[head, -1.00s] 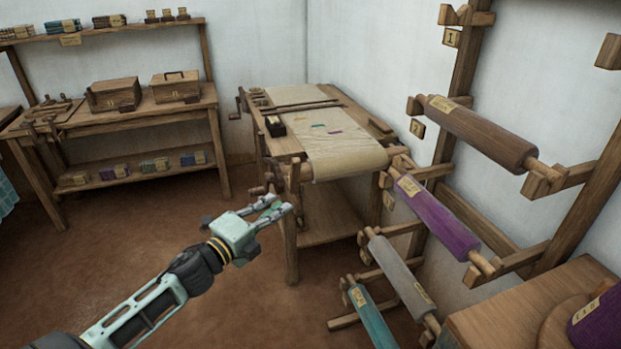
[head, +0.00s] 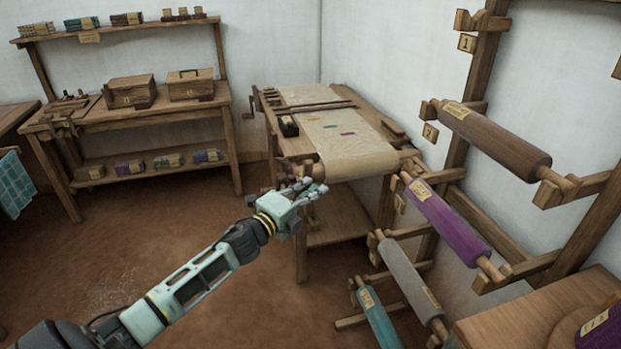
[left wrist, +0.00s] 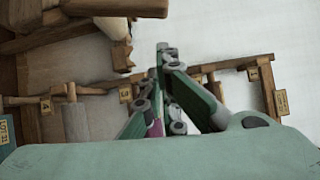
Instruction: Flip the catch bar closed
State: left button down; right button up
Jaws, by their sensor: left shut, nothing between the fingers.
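My left gripper (head: 314,187) is shut and empty at the front left corner of the loom table (head: 313,229). In the left wrist view its fingers (left wrist: 163,50) come together with nothing between them. Small wooden fittings (head: 283,172) stand at that corner, partly hidden behind the gripper. I cannot tell which of them is the catch bar, or whether it is open or closed. In the left wrist view a wooden beam (left wrist: 115,8) with a short peg below it lies to the upper left of the fingers, apart from them. My right gripper is not in view.
Cloth (head: 355,160) rolls over the loom's front edge. To the right stands a rack with a brown roll (head: 495,137), a purple roll (head: 440,220), a grey roll (head: 408,278) and a teal roll (head: 378,318). A workbench (head: 150,118) stands at the back left. The floor at left is clear.

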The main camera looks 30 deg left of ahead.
pick_arm(q)
jog(key=shift+w+a+r, duration=0.1)
jog(key=shift+w+a, duration=0.5)
jog(key=shift+w, duration=0.25)
jog(key=shift+w+a+r, duration=0.1)
jog(key=shift+w+a, duration=0.5)
jog(key=shift+w, duration=0.25)
